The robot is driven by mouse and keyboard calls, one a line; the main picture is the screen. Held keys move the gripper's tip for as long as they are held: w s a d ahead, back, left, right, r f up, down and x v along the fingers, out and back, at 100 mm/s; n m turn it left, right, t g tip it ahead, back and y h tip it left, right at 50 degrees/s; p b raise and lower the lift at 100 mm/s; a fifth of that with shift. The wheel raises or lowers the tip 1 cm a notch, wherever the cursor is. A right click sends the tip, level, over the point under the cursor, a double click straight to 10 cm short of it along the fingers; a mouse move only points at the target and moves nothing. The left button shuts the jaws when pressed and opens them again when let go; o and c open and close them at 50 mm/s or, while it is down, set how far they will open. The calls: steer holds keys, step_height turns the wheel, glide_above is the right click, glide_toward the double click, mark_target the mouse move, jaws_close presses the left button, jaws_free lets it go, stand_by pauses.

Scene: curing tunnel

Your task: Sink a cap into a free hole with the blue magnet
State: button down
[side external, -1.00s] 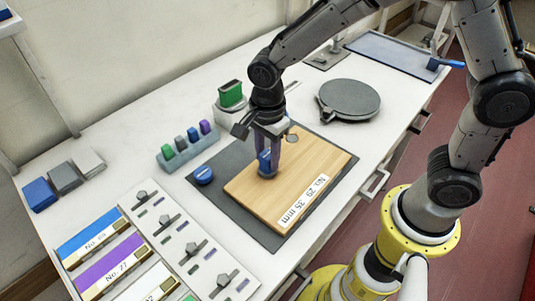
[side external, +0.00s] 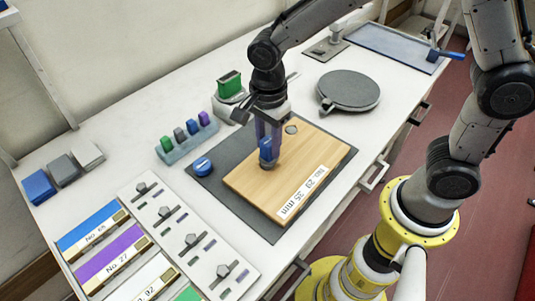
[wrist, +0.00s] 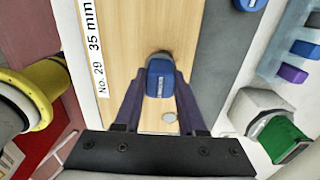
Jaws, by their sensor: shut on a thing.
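My gripper (side external: 269,151) is over the wooden board (side external: 245,181), its fingers pointing down, shut on the blue magnet (side external: 266,148). In the wrist view the blue magnet (wrist: 161,80) sits between the two fingers (wrist: 160,90). A dark rounded edge shows just past it on the board; the fingers and magnet hide what is beneath, so I cannot tell if a cap is under it. A grey round spot (side external: 291,129) lies in the board near its far edge and also shows in the wrist view (wrist: 169,117); it looks like a cap seated in a hole.
The board lies on a dark mat (side external: 226,147), with a round blue piece (side external: 202,166) beside it. A rack of coloured blocks (side external: 187,142), a green-topped holder (side external: 230,85) and a grey round plate (side external: 348,91) stand around. Labelled trays (side external: 109,247) are at lower left.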

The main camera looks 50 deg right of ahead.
steer(key=shift+r, duration=2.6)
